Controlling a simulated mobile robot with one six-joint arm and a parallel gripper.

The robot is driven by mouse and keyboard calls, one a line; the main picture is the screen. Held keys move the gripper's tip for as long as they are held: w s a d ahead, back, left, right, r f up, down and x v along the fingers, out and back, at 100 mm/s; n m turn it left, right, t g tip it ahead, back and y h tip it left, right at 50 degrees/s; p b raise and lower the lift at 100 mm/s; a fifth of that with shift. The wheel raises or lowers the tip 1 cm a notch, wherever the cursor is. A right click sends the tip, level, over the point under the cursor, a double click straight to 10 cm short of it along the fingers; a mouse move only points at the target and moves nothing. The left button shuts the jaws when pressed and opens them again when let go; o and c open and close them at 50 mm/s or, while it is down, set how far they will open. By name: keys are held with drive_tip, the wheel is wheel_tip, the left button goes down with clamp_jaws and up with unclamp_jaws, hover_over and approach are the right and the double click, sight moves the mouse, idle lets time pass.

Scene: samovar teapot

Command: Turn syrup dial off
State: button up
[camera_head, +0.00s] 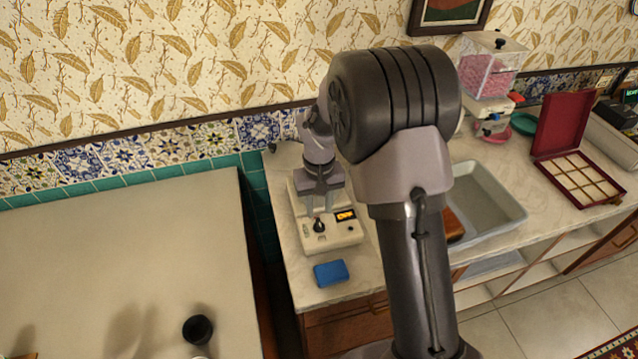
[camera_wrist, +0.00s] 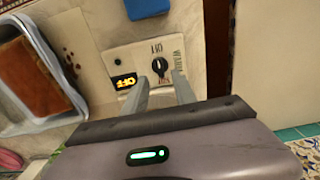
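The syrup warmer, a cream box (camera_head: 330,236), stands on the marble counter. Its black dial (camera_head: 319,226) is on the front panel, left of a small display (camera_head: 345,215) with amber characters. In the wrist view the dial (camera_wrist: 160,65) shows upside down with printed labels around it, and the display (camera_wrist: 125,82) appears to read OFF. My gripper (camera_head: 321,207) is over the panel, fingers pointing down. In the wrist view its two fingers (camera_wrist: 160,77) are apart, one to each side of the dial's near edge. I cannot tell whether they touch it.
A blue sponge-like block (camera_head: 331,273) lies in front of the warmer. A grey tray (camera_head: 488,205) with a brown block (camera_wrist: 28,75) is to the right. Farther right are a candy dispenser (camera_head: 490,75) and an open red box (camera_head: 575,170). A pale surface (camera_head: 110,250) is at left.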

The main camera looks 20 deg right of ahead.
sight(319, 222)
wheel_tip(319, 222, up, 12)
drive_tip(key=p, duration=0.2)
drive_tip(key=shift+p, duration=0.35)
drive_tip(key=s+a+r+m+t+y+b, duration=0.1)
drive_tip(key=s+r+t+b, duration=0.2)
drive_tip(key=s, duration=0.4)
drive_tip(key=s+a+r+m+b, duration=0.2)
drive_tip(key=s+r+b, duration=0.2)
drive_tip(key=s, duration=0.4)
drive_tip(key=s+a+f+m+t+y+b, duration=0.1)
drive_tip(key=s+f+t+b, duration=0.1)
drive_tip(key=s, duration=0.8)
drive_tip(key=shift+s+a+f+m+t+b, duration=0.2)
drive_tip(key=shift+f+m+t+b, duration=0.15)
drive_tip(key=shift+f+b, duration=0.4)
drive_tip(key=shift+c, duration=0.4)
